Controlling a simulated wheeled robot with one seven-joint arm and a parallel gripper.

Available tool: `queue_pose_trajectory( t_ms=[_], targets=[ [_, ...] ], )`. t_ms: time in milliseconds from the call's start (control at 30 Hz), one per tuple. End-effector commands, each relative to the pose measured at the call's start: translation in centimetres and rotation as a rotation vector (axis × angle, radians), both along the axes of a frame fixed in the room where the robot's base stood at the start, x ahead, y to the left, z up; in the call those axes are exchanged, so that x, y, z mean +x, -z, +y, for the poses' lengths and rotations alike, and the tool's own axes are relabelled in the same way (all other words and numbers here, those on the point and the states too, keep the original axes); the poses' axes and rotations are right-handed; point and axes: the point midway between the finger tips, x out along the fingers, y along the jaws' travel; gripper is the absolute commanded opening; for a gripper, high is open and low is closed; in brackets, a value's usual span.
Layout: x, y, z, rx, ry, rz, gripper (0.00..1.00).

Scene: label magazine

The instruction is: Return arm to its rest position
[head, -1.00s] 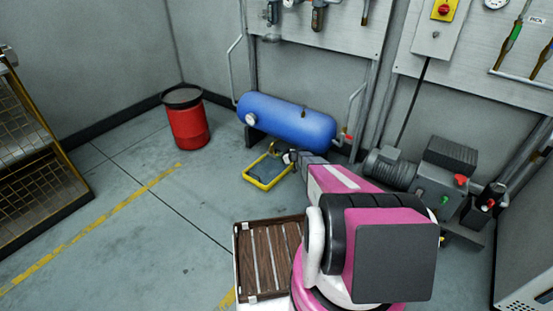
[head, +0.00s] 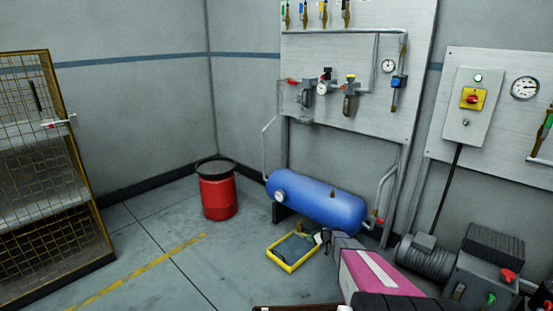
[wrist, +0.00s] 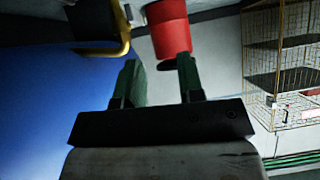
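My pink and black arm (head: 376,275) reaches out from the bottom of the head view, toward the blue tank. My gripper (head: 322,237) is small there, between the yellow-rimmed tray and the tank. In the wrist view my gripper (wrist: 158,65) shows two dark green fingers spread apart with nothing between them. It is open and empty. The lower part of my arm is out of the head view.
The blue tank (head: 318,203) is close to the gripper and fills the left of the wrist view (wrist: 45,110). A yellow-rimmed tray (head: 292,251) lies on the floor. A red bin (head: 217,197), a motor unit (head: 470,268) and a mesh cage (head: 50,190) stand around. Floor left of the tray is clear.

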Motion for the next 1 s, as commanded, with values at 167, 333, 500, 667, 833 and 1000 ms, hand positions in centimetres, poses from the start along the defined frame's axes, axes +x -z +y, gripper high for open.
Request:
queue_pose_trajectory(
  t_ms=[167,333,500,667,833,1000],
  targets=[
    [-7.6,-7.6,4.4,-0.007,-0.029,0.201,0.35],
    [-15.7,-14.0,7.5,-0.065,0.011,0.445,0.35],
    [-24.3,-20.0,8.9,-0.173,0.135,0.668,0.35],
    [-32.3,-25.2,8.9,-0.299,0.328,0.824,0.35],
    [-38.5,-29.2,7.9,-0.406,0.546,0.904,0.35],
    [-41.1,-31.1,7.1,-0.455,0.676,0.923,0.35]
  ],
)
